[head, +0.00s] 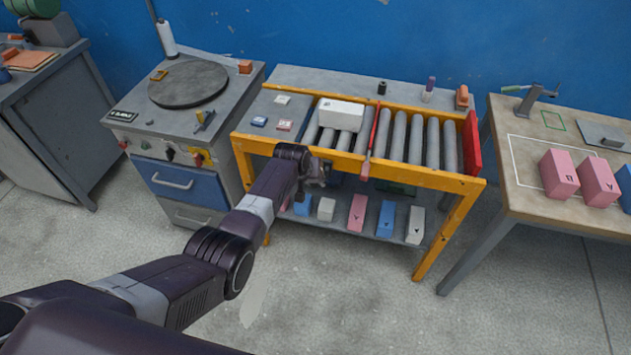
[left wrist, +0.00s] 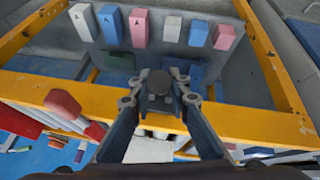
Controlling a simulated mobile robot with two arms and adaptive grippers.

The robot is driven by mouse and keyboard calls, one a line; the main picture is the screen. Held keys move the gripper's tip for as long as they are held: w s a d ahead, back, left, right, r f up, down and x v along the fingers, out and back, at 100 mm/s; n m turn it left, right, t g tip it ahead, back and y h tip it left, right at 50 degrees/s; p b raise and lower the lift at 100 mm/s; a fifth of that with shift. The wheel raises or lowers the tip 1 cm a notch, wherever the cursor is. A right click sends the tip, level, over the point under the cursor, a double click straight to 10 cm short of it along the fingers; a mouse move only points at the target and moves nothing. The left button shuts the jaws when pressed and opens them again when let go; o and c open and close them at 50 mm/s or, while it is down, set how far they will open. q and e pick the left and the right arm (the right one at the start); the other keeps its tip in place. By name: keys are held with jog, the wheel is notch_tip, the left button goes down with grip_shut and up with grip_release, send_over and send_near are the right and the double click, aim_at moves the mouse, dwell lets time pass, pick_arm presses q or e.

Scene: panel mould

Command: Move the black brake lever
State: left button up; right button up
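A black lever with a round dark knob (left wrist: 158,83) stands at the front yellow beam in the left wrist view. I take it to be the brake lever. In the head view my arm and gripper hide it. My left gripper (left wrist: 159,92) is open, with one finger on each side of the knob. A narrow gap seems to show on both sides; contact is unclear. In the head view the left gripper (head: 318,176) is at the front of the yellow-framed roller table (head: 420,177). My right gripper is in neither view.
A red lever (head: 367,160) sits right of my gripper on the same beam. A white block (head: 340,114) lies on the rollers. Several blocks stand on the lower shelf (head: 338,228). A turntable cabinet (head: 143,139) is left, a bench with pink blocks (head: 558,173) right.

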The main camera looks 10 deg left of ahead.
pick_arm(q)
jog(key=o, duration=0.4)
jog(key=shift+o, duration=0.2)
jog(key=v, duration=1.2)
jog(key=shift+w, duration=0.1)
dwell(0.4)
jog(key=s+a+f+g+b, duration=0.1)
jog(key=s+f, duration=0.6)
jog(key=f, duration=0.4)
jog(key=s+a+f+m+g+y, duration=0.1)
jog(key=s+f, duration=0.6)
jog(key=f, duration=0.3)
jog(key=s+a+f+g+b, duration=0.1)
jog(key=s+f, duration=0.6)
jog(key=f, duration=0.4)
jog(key=s+a+f+m, duration=0.1)
jog(key=s+f, duration=0.4)
jog(key=s, duration=0.7)
jog(key=s+a+f+g+b, duration=0.1)
jog(key=s+f, duration=0.4)
jog(key=s, duration=0.7)
jog(key=s+a+f+m, duration=0.1)
jog(key=s+a+f, duration=0.1)
jog(key=s+f, duration=0.4)
jog(key=s, duration=0.5)
jog(key=shift+s+m+g+b, duration=0.3)
jog(key=shift+s+g+b, duration=0.05)
jog(key=shift+s+g, duration=0.05)
